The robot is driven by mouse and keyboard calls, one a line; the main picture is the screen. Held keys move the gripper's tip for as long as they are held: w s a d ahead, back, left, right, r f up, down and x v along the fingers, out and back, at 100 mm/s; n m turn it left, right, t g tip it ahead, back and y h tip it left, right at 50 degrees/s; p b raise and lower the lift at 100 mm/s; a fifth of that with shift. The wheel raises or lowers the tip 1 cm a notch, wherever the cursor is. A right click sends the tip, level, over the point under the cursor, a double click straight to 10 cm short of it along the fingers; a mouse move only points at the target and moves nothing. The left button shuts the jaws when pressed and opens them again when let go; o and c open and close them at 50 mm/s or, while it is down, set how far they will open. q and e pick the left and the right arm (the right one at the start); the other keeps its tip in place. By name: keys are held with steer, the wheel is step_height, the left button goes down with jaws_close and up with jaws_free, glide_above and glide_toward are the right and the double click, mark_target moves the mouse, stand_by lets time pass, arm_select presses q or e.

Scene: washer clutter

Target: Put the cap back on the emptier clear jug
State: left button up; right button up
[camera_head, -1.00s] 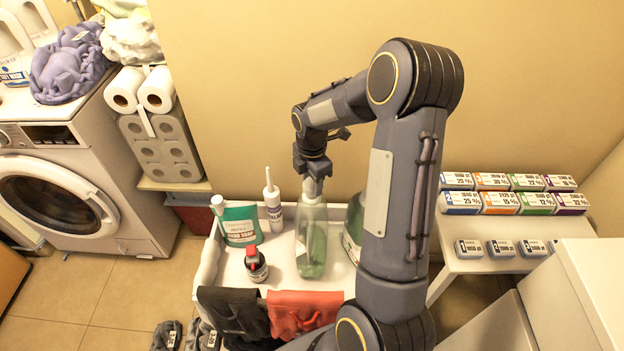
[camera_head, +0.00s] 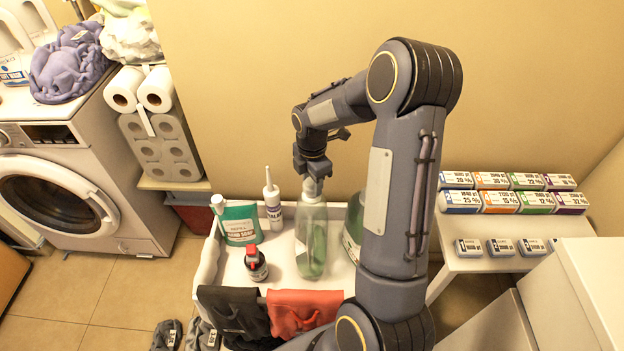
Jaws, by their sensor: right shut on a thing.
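A clear jug (camera_head: 311,240) with some green liquid showing through it stands upright on the white cart. My right gripper (camera_head: 313,179) points down directly over its neck and is shut on a pale cap (camera_head: 312,187). The cap is at the jug's mouth; I cannot tell whether it is seated. A second clear jug (camera_head: 350,243) with green in it stands just to the right, mostly hidden behind my right arm. My left gripper is not in view.
On the white cart (camera_head: 208,262) stand a green pouch (camera_head: 240,226), a white nozzle bottle (camera_head: 272,207) and a dark red-capped bottle (camera_head: 255,264). Black and red cloths (camera_head: 303,312) hang over its front edge. Several small boxes (camera_head: 496,204) sit on the right table.

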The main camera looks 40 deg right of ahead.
steer(key=shift+f+b, duration=0.35)
steer(key=shift+f, duration=0.4)
stand_by(1.5)
steer(key=o, duration=0.4)
steer(key=c, duration=0.4)
steer(key=shift+f, duration=0.1)
steer(key=m, duration=1.5)
